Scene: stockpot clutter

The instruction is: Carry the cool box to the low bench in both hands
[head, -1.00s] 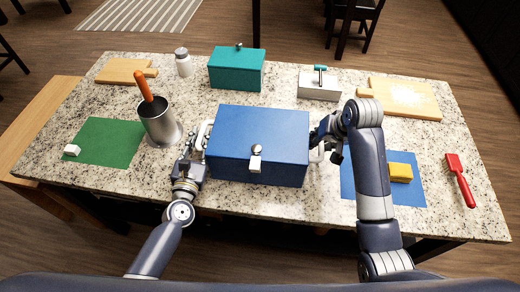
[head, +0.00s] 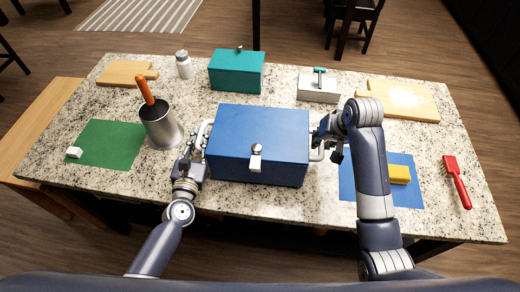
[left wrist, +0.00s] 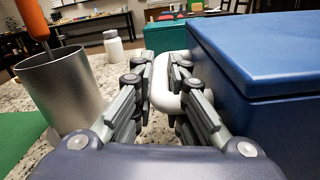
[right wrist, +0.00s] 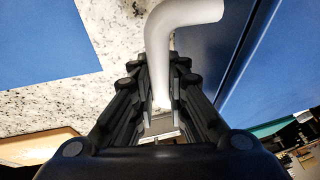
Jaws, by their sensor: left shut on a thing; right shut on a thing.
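The cool box (head: 260,133) is blue with a white front latch and a white handle on each side. It is upright at the middle of the granite counter and appears to rest on it. My left gripper (head: 199,148) is shut on its left handle; the left wrist view shows the white handle (left wrist: 166,92) between the fingers. My right gripper (head: 322,140) is shut on the right handle; the right wrist view shows that handle (right wrist: 165,60) between the dark fingers. The low bench (head: 42,122) is light wood, beyond the counter's left end, with its top bare.
A steel pot (head: 162,128) with an orange-handled tool stands close to my left gripper. A teal box (head: 236,72) and a small white box (head: 318,90) stand behind the cool box. A yellow sponge (head: 400,174) lies on a blue mat (head: 352,185) at right.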

